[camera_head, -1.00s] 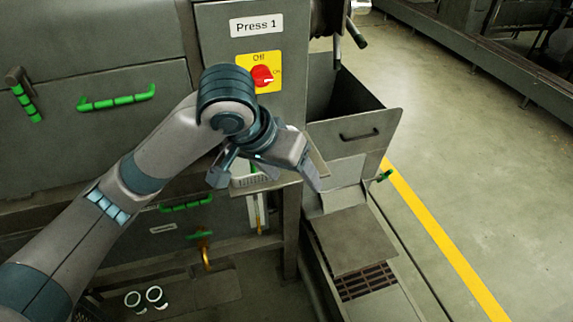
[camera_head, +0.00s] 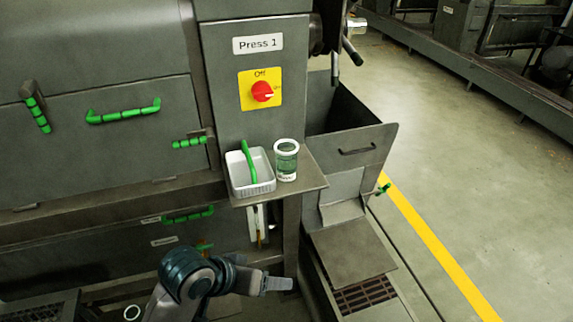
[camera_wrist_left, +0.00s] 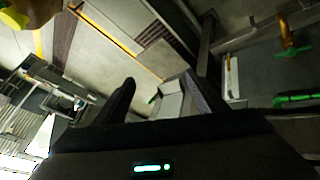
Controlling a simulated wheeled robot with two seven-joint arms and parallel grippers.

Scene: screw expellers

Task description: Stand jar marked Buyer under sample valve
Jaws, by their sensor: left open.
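A jar (camera_head: 286,160) with a white rim and green contents or band stands upright on the small shelf (camera_head: 312,186) below the switch panel. Its marking is too small to read. The sample valve (camera_head: 205,249), with a green handle, is partly hidden above my left arm; an orange pipe with green handle (camera_wrist_left: 286,36) shows in the left wrist view. My left gripper (camera_head: 278,285) is low, below the shelf, apart from the jar. Its fingers (camera_wrist_left: 163,96) are open and empty. My right gripper is not in view.
A white basket (camera_head: 250,184) with a green-handled tool (camera_head: 248,160) stands left of the jar on the shelf. A grey bin (camera_head: 350,135) is to the right. Green handles (camera_head: 124,111) stick out from the press front.

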